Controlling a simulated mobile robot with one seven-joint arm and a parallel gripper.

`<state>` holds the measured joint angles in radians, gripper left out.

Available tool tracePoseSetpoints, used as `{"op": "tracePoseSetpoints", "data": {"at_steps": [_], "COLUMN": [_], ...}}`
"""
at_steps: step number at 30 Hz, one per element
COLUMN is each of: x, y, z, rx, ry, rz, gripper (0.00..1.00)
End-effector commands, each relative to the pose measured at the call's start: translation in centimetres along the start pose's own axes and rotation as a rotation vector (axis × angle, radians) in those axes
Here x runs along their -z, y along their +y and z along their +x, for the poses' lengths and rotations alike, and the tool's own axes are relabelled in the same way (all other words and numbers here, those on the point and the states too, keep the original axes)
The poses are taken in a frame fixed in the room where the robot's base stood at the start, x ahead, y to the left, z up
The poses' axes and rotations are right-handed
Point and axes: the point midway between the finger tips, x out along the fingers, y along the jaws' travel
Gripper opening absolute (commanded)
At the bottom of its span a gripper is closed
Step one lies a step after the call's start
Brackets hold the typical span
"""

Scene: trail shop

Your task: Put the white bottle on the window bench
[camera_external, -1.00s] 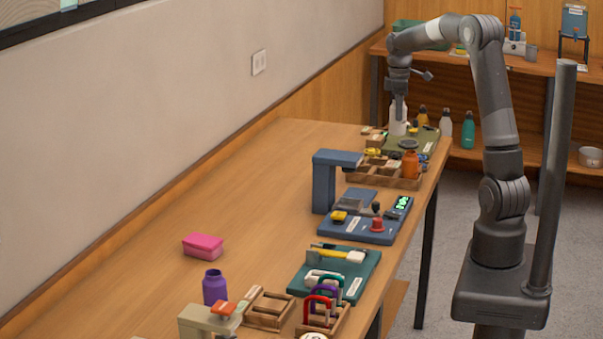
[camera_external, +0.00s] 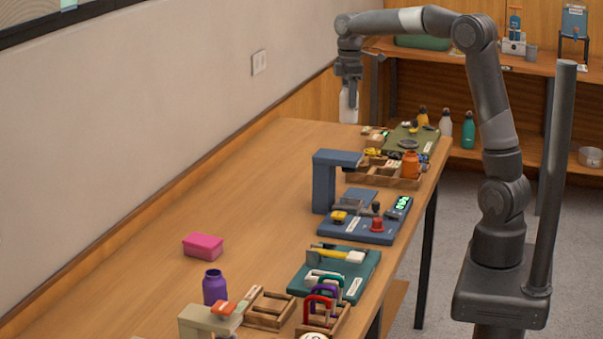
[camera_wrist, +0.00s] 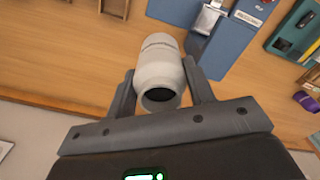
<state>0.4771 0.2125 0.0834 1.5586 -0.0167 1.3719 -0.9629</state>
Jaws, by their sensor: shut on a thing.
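The white bottle (camera_external: 348,108) is held upright by my gripper (camera_external: 349,88) near the far end of the long wooden bench (camera_external: 250,180), on the wall side. It appears to hang above the top, but I cannot tell the gap in the outside view. In the wrist view the white bottle (camera_wrist: 160,70) sits between the two fingers of my gripper (camera_wrist: 163,88), which is shut on it. The bench runs along the wall below a dark-framed window or board at upper left; no label says which surface is the window bench.
Along the bench's right side stand a green board (camera_external: 412,139), a wooden compartment tray (camera_external: 385,177), a blue stand (camera_external: 326,180) and a teal board (camera_external: 335,272). A pink box (camera_external: 203,245) and purple bottle (camera_external: 215,287) are nearer. The bench's wall-side middle is clear. Shelving stands behind.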

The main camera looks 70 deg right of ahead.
Motion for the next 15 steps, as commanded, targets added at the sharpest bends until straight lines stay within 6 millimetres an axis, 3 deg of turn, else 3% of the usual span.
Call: {"op": "tracePoseSetpoints", "data": {"at_steps": [1, 6, 15], "x": [1.9, 7.2, 14.2], "y": [-1.5, -6.6, -16.6], "z": [-0.1, -0.1, 0.0], "rx": [-0.001, -0.001, -0.001], "ry": [0.001, 0.001, 0.000], "rz": [-0.040, -0.148, -0.334], "gripper": [0.20, 0.20, 0.20]}}
